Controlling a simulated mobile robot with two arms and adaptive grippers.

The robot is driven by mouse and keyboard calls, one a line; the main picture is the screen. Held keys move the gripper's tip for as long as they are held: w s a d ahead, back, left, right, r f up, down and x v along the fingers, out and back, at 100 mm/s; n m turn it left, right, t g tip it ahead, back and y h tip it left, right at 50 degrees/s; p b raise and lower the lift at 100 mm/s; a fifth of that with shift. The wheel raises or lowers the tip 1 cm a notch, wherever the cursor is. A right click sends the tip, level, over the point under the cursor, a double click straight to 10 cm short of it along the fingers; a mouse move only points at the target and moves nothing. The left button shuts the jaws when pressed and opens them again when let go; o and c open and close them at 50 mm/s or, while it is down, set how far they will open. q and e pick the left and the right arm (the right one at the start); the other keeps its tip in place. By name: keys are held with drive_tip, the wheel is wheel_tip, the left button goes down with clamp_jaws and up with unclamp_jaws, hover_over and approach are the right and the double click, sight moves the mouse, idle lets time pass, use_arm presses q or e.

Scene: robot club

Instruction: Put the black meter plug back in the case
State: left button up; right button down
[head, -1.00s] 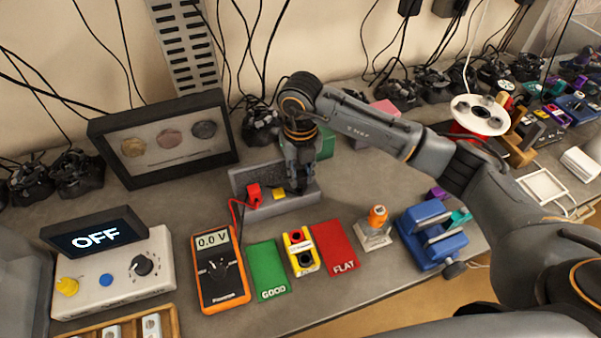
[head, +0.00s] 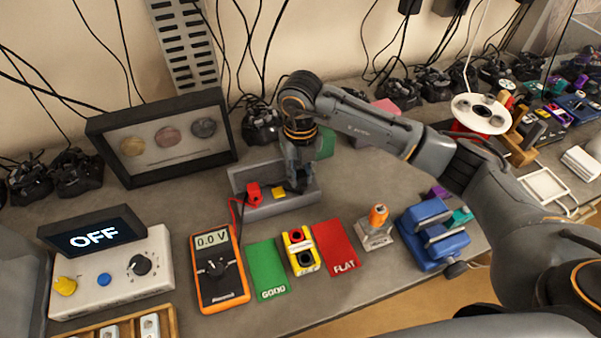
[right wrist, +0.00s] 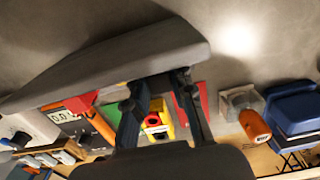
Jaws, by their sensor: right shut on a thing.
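The open grey case (head: 268,208) lies on the bench with the red plug (head: 253,193) at its left end and a small yellow piece (head: 279,193) near its middle. My right gripper (head: 297,184) is low at the right end of the case, pointing down, shut on the black meter plug (head: 300,188). The plug is mostly hidden by the dark fingers, so I cannot tell whether it touches the case floor. In the right wrist view, the fingers (right wrist: 162,88) reach to the grey case (right wrist: 110,65). My left gripper is not in view.
The orange meter (head: 218,285) reads 0.0 V, in front of the case. A green GOOD mat (head: 268,262), a yellow battery block (head: 301,252) and a red FLAT mat (head: 335,248) lie to its right. A framed display (head: 165,165) stands behind left.

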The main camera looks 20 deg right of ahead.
idle(0.3)
drive_tip(key=c, duration=1.1)
unclamp_jaws()
drive_tip(key=shift+f, duration=0.1)
drive_tip(key=shift+o, duration=0.2)
